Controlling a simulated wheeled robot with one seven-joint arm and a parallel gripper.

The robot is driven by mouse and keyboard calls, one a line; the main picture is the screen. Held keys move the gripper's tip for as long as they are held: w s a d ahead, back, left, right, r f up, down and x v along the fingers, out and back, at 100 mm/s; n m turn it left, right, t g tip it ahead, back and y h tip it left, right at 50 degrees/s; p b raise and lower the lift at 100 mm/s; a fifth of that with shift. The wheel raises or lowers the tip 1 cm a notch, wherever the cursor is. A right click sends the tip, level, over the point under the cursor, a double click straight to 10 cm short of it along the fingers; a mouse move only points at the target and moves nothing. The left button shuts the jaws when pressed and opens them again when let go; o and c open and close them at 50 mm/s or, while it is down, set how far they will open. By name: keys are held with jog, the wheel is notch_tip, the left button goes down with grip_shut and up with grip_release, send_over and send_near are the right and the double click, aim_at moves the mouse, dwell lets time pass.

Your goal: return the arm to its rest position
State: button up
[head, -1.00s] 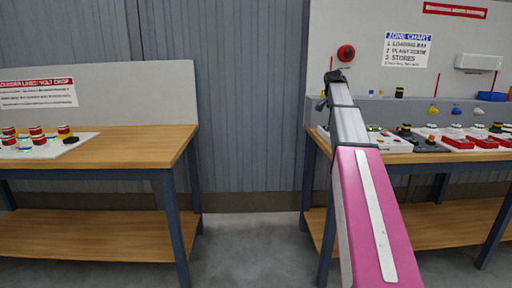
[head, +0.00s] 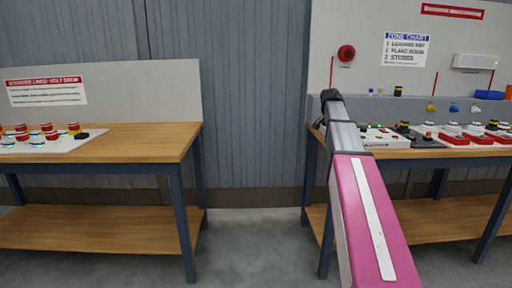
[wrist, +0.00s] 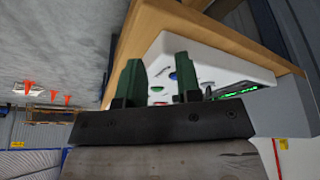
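My arm (head: 368,215), with a pink link and a grey link, reaches forward to the left end of the right bench (head: 440,155). My gripper shows in the wrist view (wrist: 161,78) with its two dark green fingers spread apart and nothing seen between their tips. Beyond the fingers is a white box (wrist: 215,62) with coloured buttons and a green-lit display, on a wooden top. I cannot tell how far the fingers are from the box. In the head view, the gripper's fingers are not clear at the dark arm end.
The right bench carries several red and white button boxes (head: 480,137). A left bench (head: 120,145) holds a white board with red and yellow items (head: 60,140). A floor gap (head: 250,240) lies between the benches. Orange cones (wrist: 28,87) show in the wrist view.

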jog(key=s+a+f+n+y, duration=0.1)
jog(key=s+a+f+n, duration=0.15)
jog(key=f, duration=0.55)
jog(key=s+a+f+n, duration=0.1)
jog(key=s+a+f, duration=0.25)
jog(key=f, duration=0.35)
jog(key=s+a+f+n+g+y, duration=0.1)
jog(key=s+a+f+n, duration=0.2)
jog(key=s+f, duration=0.9)
jog(key=s+a+f+n+g+y, duration=0.1)
jog(key=s+a+f+n, duration=0.2)
jog(key=s+a+f, duration=0.5)
jog(key=s+f, duration=0.4)
jog(key=f, duration=0.1)
jog(key=shift+f+n, duration=0.35)
jog(key=shift+f, duration=0.05)
jog(key=shift+o, duration=0.3)
